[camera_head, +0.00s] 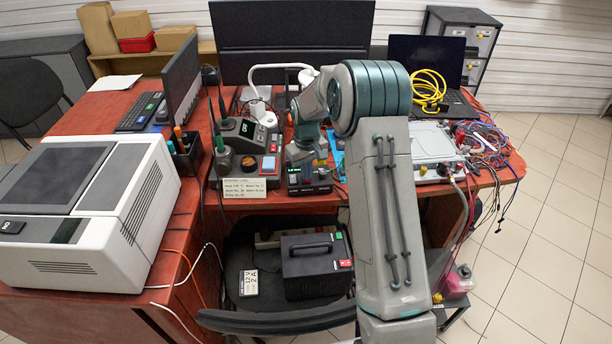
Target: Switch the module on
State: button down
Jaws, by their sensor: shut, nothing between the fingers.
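A flat silver-grey box (432,143) with hoses and cables at its right end lies on the right part of the desk. It looks like the module, but its switch cannot be made out, and my arm covers part of its left side. My gripper (307,160) points down at the middle of the desk, left of that box. It looks shut and empty, just above or behind a small dark bench device (310,188) with a green display. Whether the tips touch it cannot be told.
A soldering station (250,137), a printed card (245,189) and a white lamp arm crowd the desk near my gripper. Loose wires (487,142) hang at the right. A black power box (316,268) with a red switch sits on the chair. A pink coolant bottle (458,282) stands low right.

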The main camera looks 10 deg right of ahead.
jog(key=shift+r+p, duration=1.6)
jog(key=shift+r, duration=1.45)
jog(key=s+r+m+t, duration=0.2)
jog(key=s+r, duration=1.2)
jog(key=s, duration=0.1)
jog(key=s+r+m+t, duration=0.1)
jog(key=s, duration=1.8)
jog(key=shift+r+m, duration=0.3)
jog(key=shift+m, duration=0.1)
